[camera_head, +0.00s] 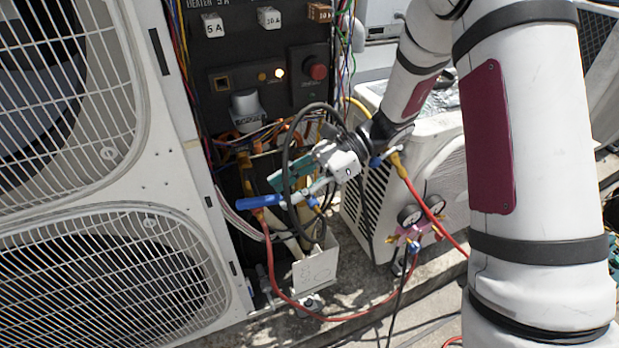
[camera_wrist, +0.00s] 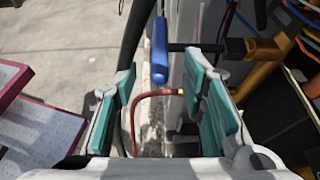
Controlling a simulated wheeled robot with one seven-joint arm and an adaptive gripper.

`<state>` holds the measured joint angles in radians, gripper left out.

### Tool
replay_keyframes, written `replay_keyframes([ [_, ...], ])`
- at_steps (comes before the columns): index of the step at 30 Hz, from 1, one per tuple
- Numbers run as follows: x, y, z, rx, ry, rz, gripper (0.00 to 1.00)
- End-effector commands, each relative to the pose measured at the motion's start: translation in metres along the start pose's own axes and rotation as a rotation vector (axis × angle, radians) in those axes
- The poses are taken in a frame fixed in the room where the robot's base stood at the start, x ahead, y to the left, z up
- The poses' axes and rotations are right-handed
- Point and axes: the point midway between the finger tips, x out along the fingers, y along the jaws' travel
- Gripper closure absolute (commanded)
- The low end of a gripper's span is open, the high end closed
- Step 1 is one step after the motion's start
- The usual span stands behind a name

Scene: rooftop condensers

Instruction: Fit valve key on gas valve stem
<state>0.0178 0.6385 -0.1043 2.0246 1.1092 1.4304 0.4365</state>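My gripper (camera_head: 296,186) has teal pads and reaches in front of the open lower bay of the unit. In the wrist view its two pads stand wide apart, with nothing held between them (camera_wrist: 161,78). A blue bar handle (camera_wrist: 160,50), apparently of the valve key, lies just beyond the fingertips, roughly between them. The blue handle (camera_head: 258,201) shows left of my gripper in the head view. I cannot clearly pick out the gas valve stem among the pipes.
A large condenser (camera_head: 150,190) with fan grilles stands on the left. Wires and hoses crowd the bay beneath the control panel (camera_head: 262,75). A red hose (camera_head: 345,316) loops below, near a white box (camera_head: 316,268). Manifold gauges (camera_head: 412,228) stand by the smaller white unit.

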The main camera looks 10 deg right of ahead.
Motion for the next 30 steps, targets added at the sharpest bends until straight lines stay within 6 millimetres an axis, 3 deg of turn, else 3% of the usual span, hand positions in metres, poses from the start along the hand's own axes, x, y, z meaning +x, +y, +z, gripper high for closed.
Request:
replay_keyframes([
  [6, 0.018, 0.000, 0.000, -0.001, 0.000, 0.001, 0.62],
  [16, 0.021, 0.000, 0.000, 0.000, 0.000, -0.001, 0.62],
  [21, 0.021, 0.000, 0.000, 0.000, 0.000, 0.000, 0.98],
  [25, 0.021, 0.000, 0.000, 0.000, 0.000, 0.000, 1.00],
  [26, 0.021, 0.000, 0.000, 0.000, 0.000, -0.001, 0.90],
  [27, 0.021, 0.000, 0.000, 0.000, 0.000, 0.000, 0.99],
  [30, 0.021, 0.000, 0.000, 0.000, 0.000, 0.000, 1.00],
])
